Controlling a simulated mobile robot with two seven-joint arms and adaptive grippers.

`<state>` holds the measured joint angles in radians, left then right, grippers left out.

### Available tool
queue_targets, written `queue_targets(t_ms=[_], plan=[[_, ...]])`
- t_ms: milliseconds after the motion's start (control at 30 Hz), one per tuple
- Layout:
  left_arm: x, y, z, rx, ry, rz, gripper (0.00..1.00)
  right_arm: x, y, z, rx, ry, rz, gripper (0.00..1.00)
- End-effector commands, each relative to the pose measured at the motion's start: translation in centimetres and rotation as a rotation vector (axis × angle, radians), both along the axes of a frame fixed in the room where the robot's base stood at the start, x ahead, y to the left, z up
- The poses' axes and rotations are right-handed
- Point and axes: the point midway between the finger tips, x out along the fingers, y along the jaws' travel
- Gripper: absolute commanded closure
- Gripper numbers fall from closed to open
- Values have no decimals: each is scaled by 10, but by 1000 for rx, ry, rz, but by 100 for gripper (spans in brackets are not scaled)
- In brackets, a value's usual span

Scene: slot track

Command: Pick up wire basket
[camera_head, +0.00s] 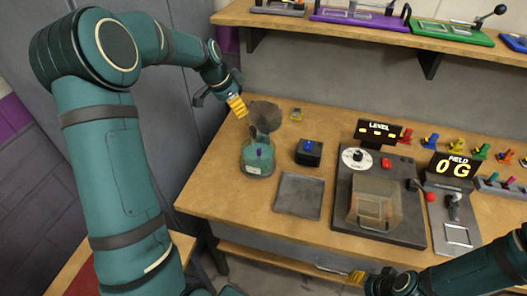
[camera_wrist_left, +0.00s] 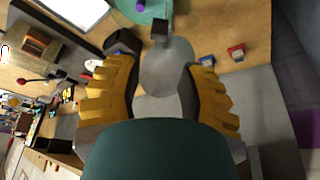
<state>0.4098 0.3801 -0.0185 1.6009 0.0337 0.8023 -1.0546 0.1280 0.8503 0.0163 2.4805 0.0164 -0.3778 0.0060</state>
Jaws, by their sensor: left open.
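A grey, rounded, see-through piece (camera_head: 265,116) stands at the back left of the wooden table, behind a teal round object (camera_head: 258,157). It may be the wire basket, but its weave is too fine to tell. My left gripper (camera_head: 237,104), with yellow fingers, is just left of the grey piece and above the table. In the left wrist view, my left gripper (camera_wrist_left: 162,80) is open, and the grey piece (camera_wrist_left: 168,62) shows between and beyond its fingers. I cannot tell whether they touch. My right gripper (camera_head: 358,277) is low at the table's front edge, mostly cut off by its arm.
A black box with a blue knob (camera_head: 309,150) and an empty grey tray (camera_head: 299,196) lie right of the teal object. A dark panel with a clear brownish cover (camera_head: 375,210) stands farther right. A shelf (camera_head: 370,27) hangs above.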

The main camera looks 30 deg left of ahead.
Motion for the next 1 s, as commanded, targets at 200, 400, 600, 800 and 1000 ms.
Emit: queue_targets(t_ms=[200,400,600,800,1000], plan=[[11,-7,-34,-1,4,-3,61,-1,0,-3,-1,2,1,53],[23,-14,-65,-2,2,-2,61,-1,0,-4,-1,2,1,53],[27,-17,-78,0,0,-1,61,-1,0,-4,0,3,1,53],[37,-22,-99,-1,3,-2,61,-1,0,-4,0,3,1,53],[45,-26,-121,-1,2,-1,61,-1,0,-4,0,3,1,53]])
